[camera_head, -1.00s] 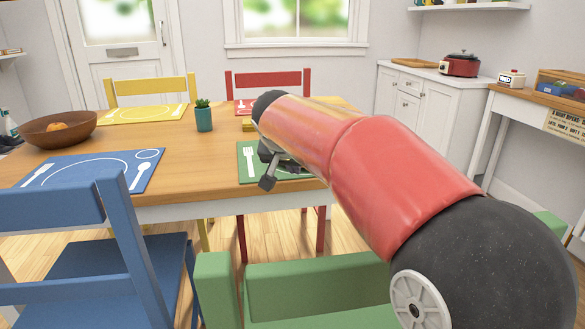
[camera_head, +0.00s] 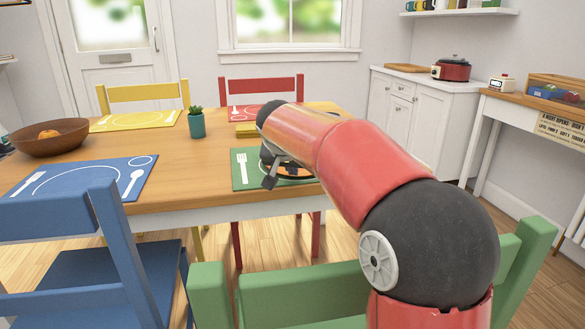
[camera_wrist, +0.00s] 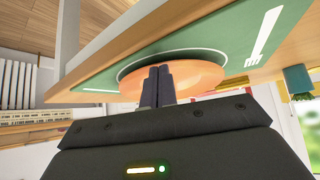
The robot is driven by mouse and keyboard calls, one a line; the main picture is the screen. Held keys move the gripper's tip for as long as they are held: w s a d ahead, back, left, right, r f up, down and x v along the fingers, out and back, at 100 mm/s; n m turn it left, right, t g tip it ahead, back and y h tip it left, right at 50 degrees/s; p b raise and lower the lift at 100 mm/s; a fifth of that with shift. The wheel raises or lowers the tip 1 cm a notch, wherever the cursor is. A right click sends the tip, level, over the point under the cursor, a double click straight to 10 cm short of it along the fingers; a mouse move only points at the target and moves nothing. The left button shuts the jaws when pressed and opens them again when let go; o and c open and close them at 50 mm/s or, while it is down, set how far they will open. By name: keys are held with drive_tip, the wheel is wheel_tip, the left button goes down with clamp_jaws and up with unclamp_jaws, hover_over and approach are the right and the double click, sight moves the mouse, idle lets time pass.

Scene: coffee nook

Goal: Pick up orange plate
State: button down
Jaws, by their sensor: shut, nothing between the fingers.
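The orange plate (camera_wrist: 198,76) lies on the green placemat (camera_wrist: 232,48) in the wrist view, which is strongly tilted. In the head view, a small part of the plate (camera_head: 292,174) shows on the green placemat (camera_head: 240,183), mostly covered by my arm. My gripper's two dark fingers (camera_wrist: 158,74) are together with nothing between them. They stand in front of the plate and overlap it in the wrist view; I cannot tell whether they touch it. In the head view my gripper (camera_head: 270,181) is over the placemat, partly hidden by my arm.
The wooden table (camera_head: 180,180) also bears a blue placemat (camera_head: 110,175), a brown bowl (camera_head: 45,140) and a potted plant (camera_head: 197,126). A green chair (camera_head: 290,290) stands close below my arm, and a blue chair (camera_head: 110,270) stands at left. Bare tabletop lies between the placemats.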

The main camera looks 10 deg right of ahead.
drive_tip(key=s, duration=0.1)
drive_tip(key=s+a+b, duration=0.2)
drive_tip(key=s, duration=0.1)
drive_tip(key=shift+f, duration=0.2)
drive_tip(key=shift+d+r, duration=0.15)
idle(0.7)
